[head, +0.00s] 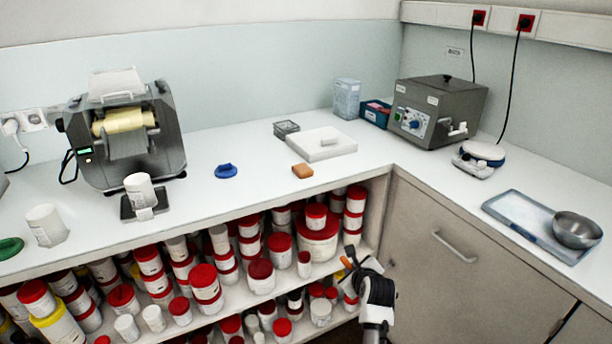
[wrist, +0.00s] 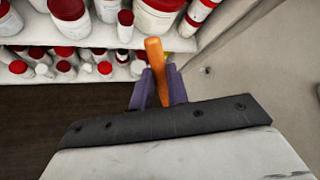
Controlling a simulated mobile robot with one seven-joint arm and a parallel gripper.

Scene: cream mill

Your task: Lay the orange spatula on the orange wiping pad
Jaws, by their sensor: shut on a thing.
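The orange spatula (wrist: 155,62) is held between the two fingers of my gripper (wrist: 158,88) in the wrist view, its orange end pointing away from the wrist. In the head view a small orange bit of the spatula (head: 346,263) shows at my gripper (head: 353,262). My gripper is in front of the shelves, below the counter top. The orange wiping pad (head: 302,171) lies flat on the white counter near its front edge, up and to the left of my gripper. Nothing lies on the pad. The rest of the spatula is hidden by my gripper.
A white board (head: 316,147) lies just behind the pad, and a blue object (head: 226,171) lies to its left. The counter edge overhangs shelves packed with red-lidded jars (head: 262,273). A cabinet (head: 430,250) stands at the right. Counter around the pad's right side is clear.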

